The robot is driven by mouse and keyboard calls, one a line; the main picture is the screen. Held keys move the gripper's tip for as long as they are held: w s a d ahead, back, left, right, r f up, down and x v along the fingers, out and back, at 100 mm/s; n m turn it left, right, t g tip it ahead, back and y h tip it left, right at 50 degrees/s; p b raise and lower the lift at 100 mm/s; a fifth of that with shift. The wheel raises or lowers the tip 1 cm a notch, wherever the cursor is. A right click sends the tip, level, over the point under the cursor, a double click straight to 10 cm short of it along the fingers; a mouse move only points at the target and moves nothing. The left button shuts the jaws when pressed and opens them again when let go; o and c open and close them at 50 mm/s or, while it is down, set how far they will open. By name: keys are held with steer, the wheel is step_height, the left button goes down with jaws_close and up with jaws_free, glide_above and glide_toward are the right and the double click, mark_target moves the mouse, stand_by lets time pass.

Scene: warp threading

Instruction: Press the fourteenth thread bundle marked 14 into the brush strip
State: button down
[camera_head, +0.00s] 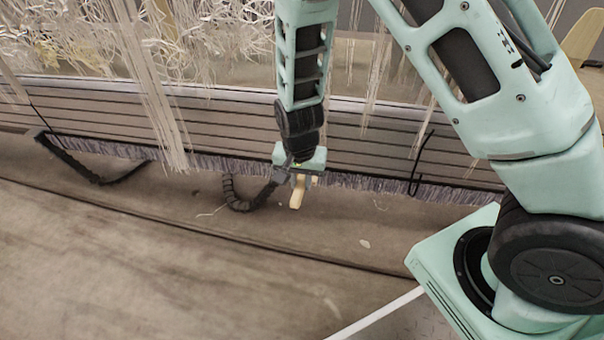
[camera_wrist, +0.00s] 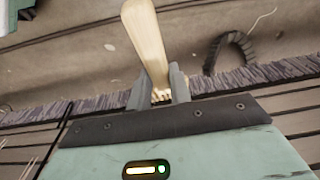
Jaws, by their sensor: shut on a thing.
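My gripper (camera_head: 299,178) hangs in the middle of the head view, in front of the slatted wooden beam. It is shut on a pale cream bundle (camera_head: 297,194) that sticks out past the fingertips. In the wrist view the fingers (camera_wrist: 160,88) clasp this bundle (camera_wrist: 146,38), which looks smooth and thick. No number mark is readable on it. The grey bristly brush strip (camera_head: 350,182) runs along the foot of the beam. In the wrist view the brush strip (camera_wrist: 215,80) passes just behind the fingers; I cannot tell whether the bundle touches it.
Pale threads (camera_head: 165,110) hang at the left down to the brush strip. A black ribbed cable (camera_head: 242,205) curls left of my gripper, and another dark one (camera_head: 85,172) lies at the far left. The brown ledge in front is mostly clear.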

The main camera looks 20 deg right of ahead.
steer(key=s+a+p, duration=0.2)
steer(key=s+a, duration=0.2)
steer(key=s, duration=0.2)
steer(key=shift+s+a, duration=0.4)
